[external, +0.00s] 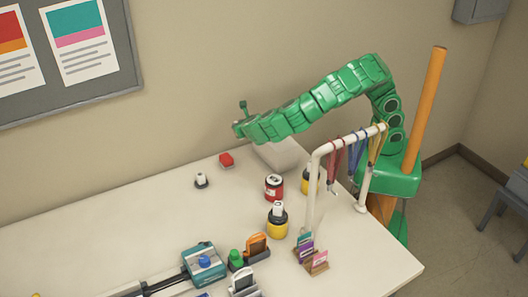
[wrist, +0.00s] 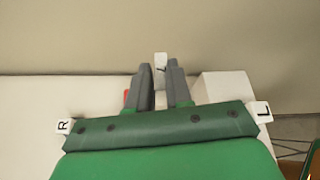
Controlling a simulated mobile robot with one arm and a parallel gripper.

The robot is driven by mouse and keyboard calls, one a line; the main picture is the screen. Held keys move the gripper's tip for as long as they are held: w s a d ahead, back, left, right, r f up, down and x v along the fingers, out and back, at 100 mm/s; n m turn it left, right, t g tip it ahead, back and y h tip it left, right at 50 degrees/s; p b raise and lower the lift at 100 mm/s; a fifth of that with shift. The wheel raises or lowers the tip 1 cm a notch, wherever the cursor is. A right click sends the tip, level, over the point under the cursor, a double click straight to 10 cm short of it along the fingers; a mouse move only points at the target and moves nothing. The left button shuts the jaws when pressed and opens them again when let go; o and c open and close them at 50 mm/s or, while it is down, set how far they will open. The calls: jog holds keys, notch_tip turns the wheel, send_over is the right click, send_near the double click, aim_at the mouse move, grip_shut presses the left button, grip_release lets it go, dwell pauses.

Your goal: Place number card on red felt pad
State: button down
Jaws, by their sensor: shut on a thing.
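My gripper (wrist: 159,68) is shut on a small white number card (wrist: 161,58) with a dark mark, which stands up between the fingertips in the wrist view. In the external view my gripper (external: 238,128) reaches left over the back of the table, and the card cannot be made out there. A red piece (external: 226,159), seemingly the red felt pad, lies on the table below and slightly left of my gripper. In the wrist view only a red sliver (wrist: 126,97) of it shows beside the left finger; the rest is hidden.
A white box (external: 282,153) stands under my arm. A small white-topped item (external: 201,180) is left of the red piece. Bottles (external: 274,187) and a white rack (external: 315,185) with hanging lanyards stand to the right.

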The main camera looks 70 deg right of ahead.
jog(key=shift+w+a+f, duration=0.4)
jog(key=shift+w+f, duration=0.45)
jog(key=shift+f, duration=0.7)
jog(key=shift+w+a+f, duration=0.35)
jog(key=shift+w+f, duration=0.5)
jog(key=shift+f, duration=0.7)
jog(key=shift+w+a+f, duration=0.4)
jog(key=shift+w+f, duration=0.45)
jog(key=shift+f, duration=0.7)
jog(key=c, duration=1)
grip_release()
jog(key=shift+f, duration=0.1)
jog(key=shift+c, duration=0.2)
jog(key=v, duration=1.2)
